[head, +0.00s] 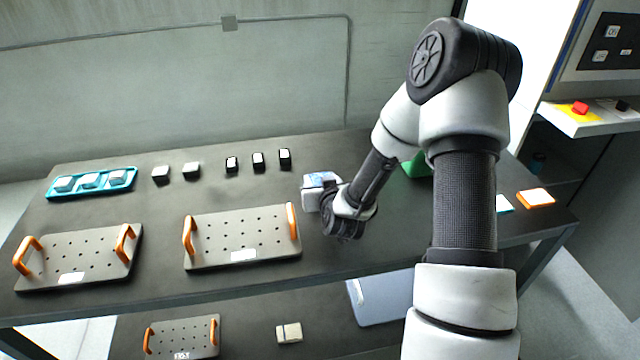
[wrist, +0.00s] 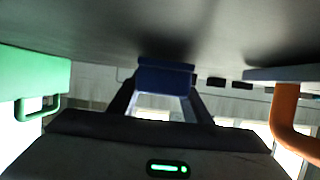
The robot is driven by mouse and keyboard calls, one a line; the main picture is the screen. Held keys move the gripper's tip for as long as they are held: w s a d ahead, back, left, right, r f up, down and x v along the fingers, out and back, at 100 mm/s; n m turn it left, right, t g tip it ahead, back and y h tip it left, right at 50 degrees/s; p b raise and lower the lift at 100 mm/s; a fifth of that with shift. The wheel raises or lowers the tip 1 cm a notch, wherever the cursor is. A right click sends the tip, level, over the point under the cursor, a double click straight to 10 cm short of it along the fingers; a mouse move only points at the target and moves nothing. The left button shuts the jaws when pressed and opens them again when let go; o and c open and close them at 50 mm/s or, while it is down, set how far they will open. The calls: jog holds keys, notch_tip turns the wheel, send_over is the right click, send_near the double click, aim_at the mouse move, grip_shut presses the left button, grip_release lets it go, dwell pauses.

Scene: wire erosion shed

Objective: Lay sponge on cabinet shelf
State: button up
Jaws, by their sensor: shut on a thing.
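My gripper (wrist: 164,88) is shut on a blue-and-white block (wrist: 165,74), which sits between its two fingers in the wrist view. In the head view this block (head: 318,188) is at the table's middle, beside my wrist; my arm hides the fingers. I cannot tell whether the block touches the tabletop. A small orange pad with a pale top (head: 536,198) lies near the table's right end. I cannot tell for sure which thing is the sponge. The cabinet (head: 590,165) stands at the right, with an open bay and a shelf holding a small dark item.
Two perforated plates with orange handles (head: 243,238) (head: 80,260) lie at the table's front. A teal tray (head: 92,182) and several small dark blocks (head: 231,164) stand behind. A green container (wrist: 30,75) is close to my gripper. A red button (head: 580,108) sits above the cabinet bay.

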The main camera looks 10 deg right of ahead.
jog(key=shift+f, duration=0.25)
jog(key=shift+f, duration=0.15)
jog(key=o, duration=1.1)
